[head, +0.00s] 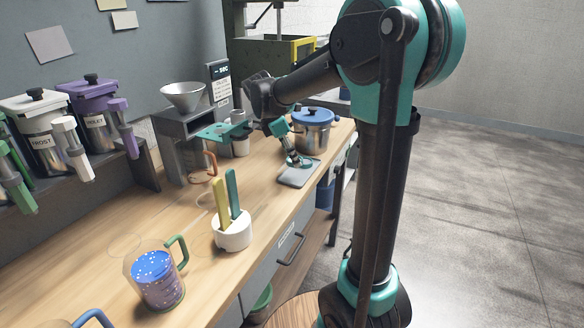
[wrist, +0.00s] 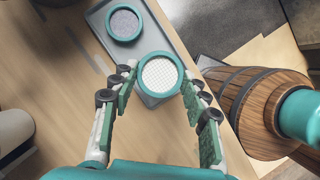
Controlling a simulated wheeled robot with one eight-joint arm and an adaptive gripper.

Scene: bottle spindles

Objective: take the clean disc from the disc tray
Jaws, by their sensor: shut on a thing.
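A teal-rimmed disc with a clean white mesh (wrist: 160,75) is between the fingertips of my gripper (wrist: 158,84) in the wrist view. The gripper is shut on its rim from both sides. The disc overlaps the near end of the grey disc tray (wrist: 152,36); I cannot tell whether it is lifted clear. A second teal-rimmed disc with a darker grey mesh (wrist: 124,24) lies at the tray's far end. In the head view my gripper (head: 291,151) points down over the tray (head: 298,177) near the bench's right edge, where the discs are small and partly hidden.
A blue-lidded metal pot (head: 312,134) stands just behind the tray. A white holder (head: 232,234) with yellow and teal handles and a mug of blue contents (head: 158,284) stand nearer. A funnel stand (head: 186,122) is at the back left. Bare bench lies left of the tray.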

